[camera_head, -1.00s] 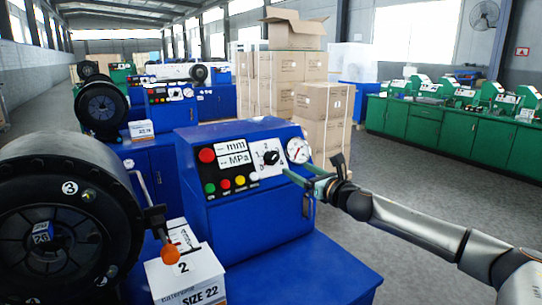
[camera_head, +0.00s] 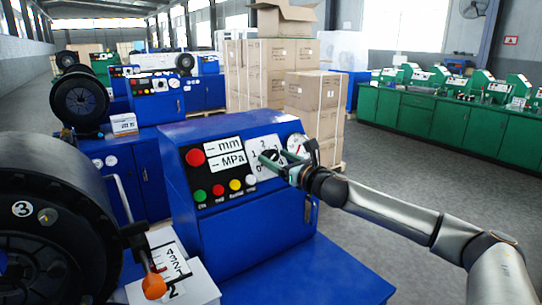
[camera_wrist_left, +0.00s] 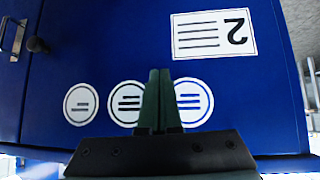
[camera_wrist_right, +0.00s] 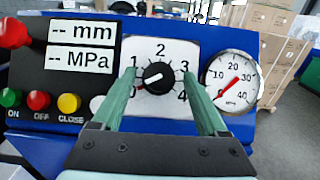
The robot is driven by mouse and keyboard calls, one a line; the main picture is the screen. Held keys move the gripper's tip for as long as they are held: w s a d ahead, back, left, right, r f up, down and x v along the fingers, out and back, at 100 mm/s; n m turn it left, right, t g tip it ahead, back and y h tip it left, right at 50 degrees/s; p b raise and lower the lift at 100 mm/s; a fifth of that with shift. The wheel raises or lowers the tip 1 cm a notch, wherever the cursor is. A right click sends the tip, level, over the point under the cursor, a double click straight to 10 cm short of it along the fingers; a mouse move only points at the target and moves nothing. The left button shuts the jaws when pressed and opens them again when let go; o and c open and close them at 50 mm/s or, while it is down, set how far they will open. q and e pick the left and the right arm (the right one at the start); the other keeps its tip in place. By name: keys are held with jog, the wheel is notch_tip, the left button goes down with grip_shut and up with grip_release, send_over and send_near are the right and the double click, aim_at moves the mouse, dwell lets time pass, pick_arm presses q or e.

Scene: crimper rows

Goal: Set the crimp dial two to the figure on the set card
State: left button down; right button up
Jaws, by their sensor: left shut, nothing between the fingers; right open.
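The crimp dial (camera_wrist_right: 158,77) is a black knob on a white plate marked 0 to 4 in the right wrist view. Its light pointer line slants to the lower left, toward the 0 end. My right gripper (camera_wrist_right: 159,78) is open, with its green fingers on either side of the knob; contact cannot be told. In the head view the right gripper (camera_head: 279,162) covers much of the dial plate (camera_head: 262,143). My left gripper (camera_wrist_left: 158,72) is shut and empty before a blue cabinet front.
Left of the dial are the mm/MPa displays (camera_wrist_right: 80,46) and coloured buttons (camera_wrist_right: 68,103); right is a pressure gauge (camera_wrist_right: 231,82). A black crimper head (camera_head: 50,220) stands at the left. A white label reading 2 (camera_wrist_left: 213,33) is on the cabinet.

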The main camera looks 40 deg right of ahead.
jog(key=shift+w, duration=0.25)
jog(key=shift+s, duration=0.1)
grip_shut()
dwell(0.5)
